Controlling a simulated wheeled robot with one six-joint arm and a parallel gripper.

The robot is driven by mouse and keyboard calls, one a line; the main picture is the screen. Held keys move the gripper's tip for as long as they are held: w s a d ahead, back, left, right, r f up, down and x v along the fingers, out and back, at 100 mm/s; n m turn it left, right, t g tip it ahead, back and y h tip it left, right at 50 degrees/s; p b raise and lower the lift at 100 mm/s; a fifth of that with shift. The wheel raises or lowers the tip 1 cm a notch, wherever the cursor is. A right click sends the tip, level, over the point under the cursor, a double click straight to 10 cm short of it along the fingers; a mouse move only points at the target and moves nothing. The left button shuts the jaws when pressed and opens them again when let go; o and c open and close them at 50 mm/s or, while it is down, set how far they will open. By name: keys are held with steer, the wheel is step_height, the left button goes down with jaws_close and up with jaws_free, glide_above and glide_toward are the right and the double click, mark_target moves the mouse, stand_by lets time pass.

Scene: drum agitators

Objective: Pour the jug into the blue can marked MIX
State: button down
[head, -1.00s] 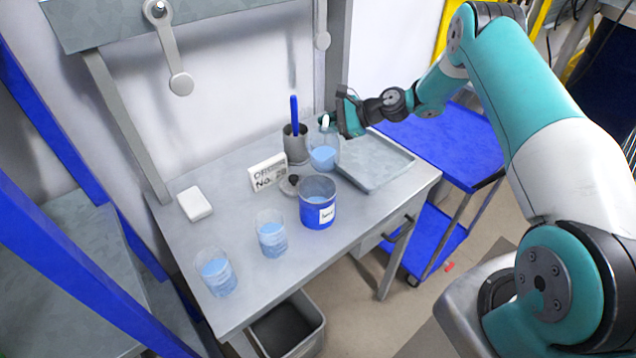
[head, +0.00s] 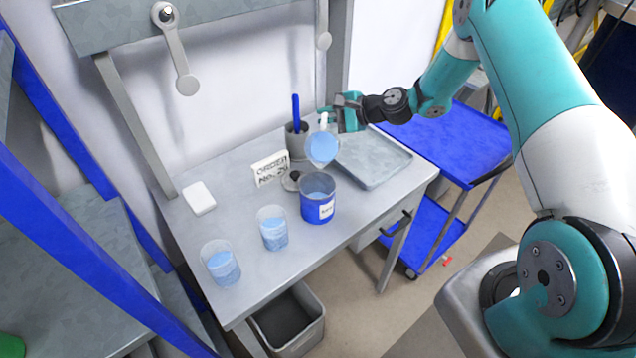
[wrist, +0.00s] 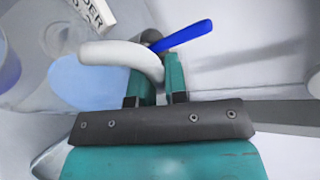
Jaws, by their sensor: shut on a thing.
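The jug (head: 321,148) is clear with light blue liquid inside and a white handle. My gripper (head: 334,118) is shut on the jug's handle (wrist: 125,56) and holds it above the table, just behind the blue can. The jug looks tilted toward the can, with its lower tip near the can's back rim. The blue can (head: 318,204) stands upright on the table with a white label too small to read. I cannot tell whether liquid is flowing. In the wrist view the jug's body (wrist: 85,80) is partly cut off.
Two clear cups of blue liquid (head: 272,229) (head: 221,264) stand left of the can. An order sign (head: 270,169), a grey pot with a blue-handled tool (head: 297,140) and a dark-knobbed lid (head: 291,181) are close by. A grey tray (head: 375,162) lies at right.

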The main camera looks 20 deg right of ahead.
steer(key=shift+s+a+r+n+t, duration=0.2)
steer(key=shift+s+r+n, duration=0.1)
steer(key=shift+r, duration=0.2)
steer(key=shift+s+a+r+n+t, duration=0.1)
steer(key=shift+s+r+n+t, duration=0.15)
steer(key=shift+r, duration=0.2)
steer(key=shift+s+a+r+n+t, duration=0.25)
steer(key=shift+s+r+n, duration=0.1)
steer(key=shift+r, duration=0.15)
steer(key=shift+s+r+n, duration=0.2)
steer(key=shift+r+n, duration=0.1)
